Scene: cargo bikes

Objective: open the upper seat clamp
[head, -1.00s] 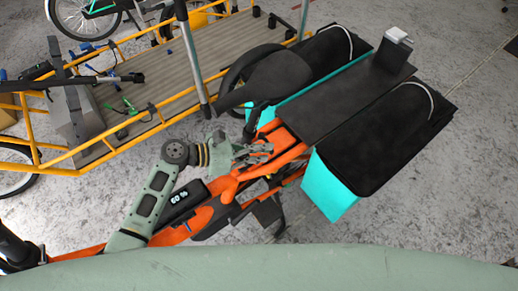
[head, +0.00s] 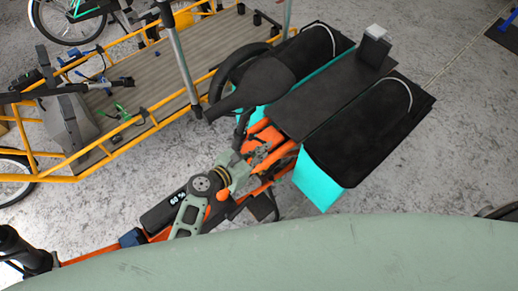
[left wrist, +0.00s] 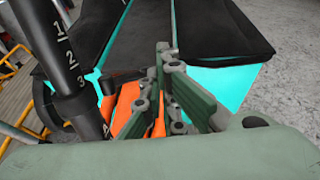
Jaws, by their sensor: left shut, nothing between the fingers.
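The black saddle (head: 262,80) of an orange cargo bike sits on its post (head: 241,130). In the left wrist view the black seat post (left wrist: 64,62) with white numbers stands tilted at the left. My left gripper (head: 262,153) is over the orange frame (head: 266,132), just to the right of and below the post in the head view. In the left wrist view the left gripper (left wrist: 165,60) points at the rear rack, with its fingers shut and empty, apart from the post. I cannot make out the upper seat clamp. My right gripper is not in view.
Black panniers with turquoise sides (head: 365,130) flank the dark rear rack (head: 322,95). A yellow-framed cargo bike with a wooden deck (head: 160,75) stands at the left, with tools and a grey upright pole (head: 180,55).

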